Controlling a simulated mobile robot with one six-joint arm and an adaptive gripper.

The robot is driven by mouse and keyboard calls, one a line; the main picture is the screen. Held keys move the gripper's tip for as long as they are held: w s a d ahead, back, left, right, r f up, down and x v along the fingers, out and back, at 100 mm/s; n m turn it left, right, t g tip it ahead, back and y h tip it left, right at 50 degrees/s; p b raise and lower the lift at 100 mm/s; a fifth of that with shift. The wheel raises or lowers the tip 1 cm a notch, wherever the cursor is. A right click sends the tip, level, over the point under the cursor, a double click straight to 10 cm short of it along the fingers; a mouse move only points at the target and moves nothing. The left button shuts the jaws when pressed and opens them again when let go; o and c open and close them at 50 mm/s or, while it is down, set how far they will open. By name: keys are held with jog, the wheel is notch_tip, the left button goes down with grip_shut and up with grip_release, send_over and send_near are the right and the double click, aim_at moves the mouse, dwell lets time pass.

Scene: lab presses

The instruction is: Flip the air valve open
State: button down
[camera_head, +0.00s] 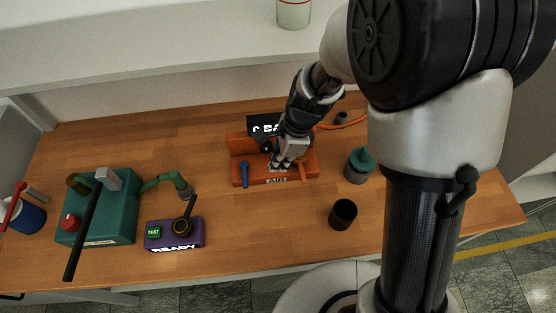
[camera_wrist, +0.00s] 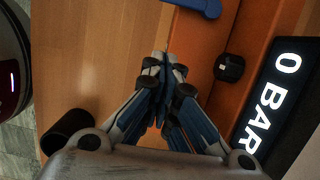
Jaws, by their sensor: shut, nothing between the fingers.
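The orange air unit (camera_head: 241,144) stands in the middle of the bench with a black display (camera_head: 263,124). In the wrist view the display (camera_wrist: 272,112) reads 0 BAR. A blue lever (camera_head: 245,174) hangs at the unit's front left; part of it shows at the top of the wrist view (camera_wrist: 200,5). A red-orange lever (camera_head: 305,173) is at its front right. Which lever is the air valve, I cannot tell. My gripper (camera_head: 276,164) is shut and empty over the unit's front, between the levers. Its closed fingertips (camera_wrist: 164,58) appear apart from the blue lever.
A black knob (camera_wrist: 229,67) sits on the unit. A dark cup (camera_head: 343,214) and a teal-topped container (camera_head: 359,166) stand to the right. An orange hose (camera_head: 350,123) runs behind. A green press (camera_head: 100,220) and purple tester (camera_head: 174,234) are at left. The bench front is clear between tester and cup.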

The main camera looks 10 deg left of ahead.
aim_at(245, 175)
jog(key=b+x, duration=0.2)
jog(key=x, duration=0.4)
jog(key=shift+f, duration=0.2)
jog(key=a, duration=0.3)
jog(key=shift+s+a+r+b, duration=0.25)
jog(key=shift+s+a+b, duration=0.1)
jog(key=shift+s+a, duration=0.05)
